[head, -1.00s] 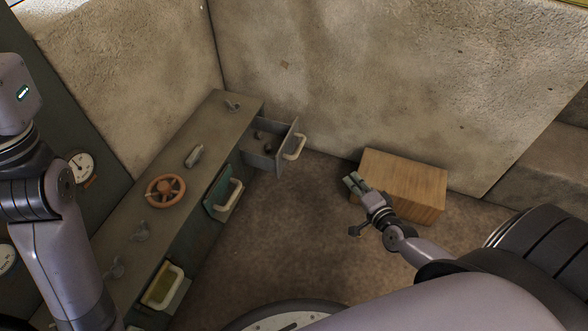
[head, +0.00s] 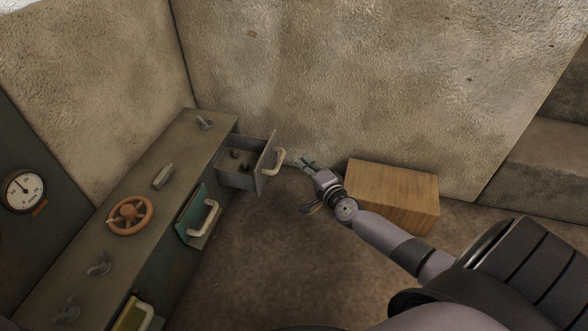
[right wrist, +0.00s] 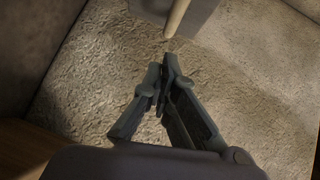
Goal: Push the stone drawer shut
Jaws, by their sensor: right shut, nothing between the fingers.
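My left gripper is out of view.
A wooden box (head: 395,185) stands by the back wall, just right of my right gripper. A teal drawer (head: 195,213) and a yellow-green drawer (head: 131,316) are also partly out. The cabinet top has an orange handwheel (head: 130,215). Floor (head: 265,250) in front is clear.

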